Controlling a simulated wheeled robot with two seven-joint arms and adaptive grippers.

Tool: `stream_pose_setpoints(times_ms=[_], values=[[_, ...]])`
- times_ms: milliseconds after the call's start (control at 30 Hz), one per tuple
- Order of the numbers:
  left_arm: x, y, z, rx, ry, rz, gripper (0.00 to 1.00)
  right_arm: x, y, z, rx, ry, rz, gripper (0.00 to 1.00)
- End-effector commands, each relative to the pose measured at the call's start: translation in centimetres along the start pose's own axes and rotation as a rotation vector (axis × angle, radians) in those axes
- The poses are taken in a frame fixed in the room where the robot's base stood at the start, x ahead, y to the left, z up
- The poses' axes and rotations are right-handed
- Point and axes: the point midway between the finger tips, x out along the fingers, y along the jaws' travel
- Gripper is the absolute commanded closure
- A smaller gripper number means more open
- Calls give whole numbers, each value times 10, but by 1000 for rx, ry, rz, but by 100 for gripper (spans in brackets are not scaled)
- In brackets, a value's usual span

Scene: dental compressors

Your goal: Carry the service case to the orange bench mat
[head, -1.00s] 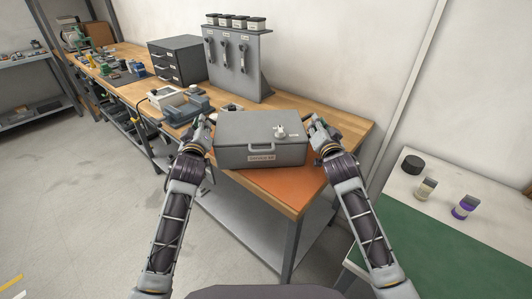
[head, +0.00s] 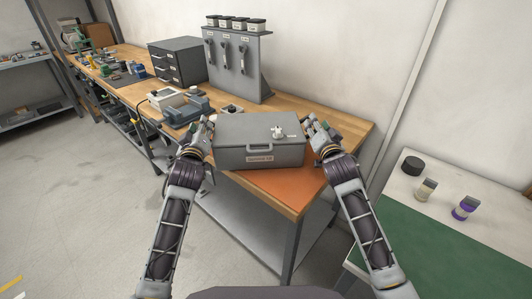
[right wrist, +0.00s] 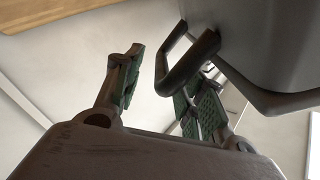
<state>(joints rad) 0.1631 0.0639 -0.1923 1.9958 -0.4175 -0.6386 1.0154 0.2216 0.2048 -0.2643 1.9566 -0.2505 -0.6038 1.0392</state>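The service case (head: 258,155) is a grey box with a front handle and a label. It sits level on the orange bench mat (head: 285,188) and appears to rest there, its back overhanging where I cannot see the mat. My left gripper (head: 207,124) is at the case's left side, its fingers apart as far as I can see. My right gripper (head: 312,126) is at the right side. In the right wrist view the right gripper (right wrist: 160,92) has its green-padded fingers spread, with the case's dark side handle (right wrist: 175,75) between them, clear of the left finger.
A small light fitting (head: 278,132) lies on the case lid. Behind stand a grey panel with jars (head: 238,62) and a drawer cabinet (head: 177,61). A blue-grey vise (head: 188,112) is left of the case. A side table with a green mat (head: 435,240) is at right.

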Motion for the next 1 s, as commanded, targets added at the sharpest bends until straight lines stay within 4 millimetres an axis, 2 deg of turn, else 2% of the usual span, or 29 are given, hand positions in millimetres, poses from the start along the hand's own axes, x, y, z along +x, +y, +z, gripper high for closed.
stream_pose_setpoints(times_ms=[1000], values=[[-91,-2,-1,1,2,-4,68,0,0,0,1,0,-1,60]])
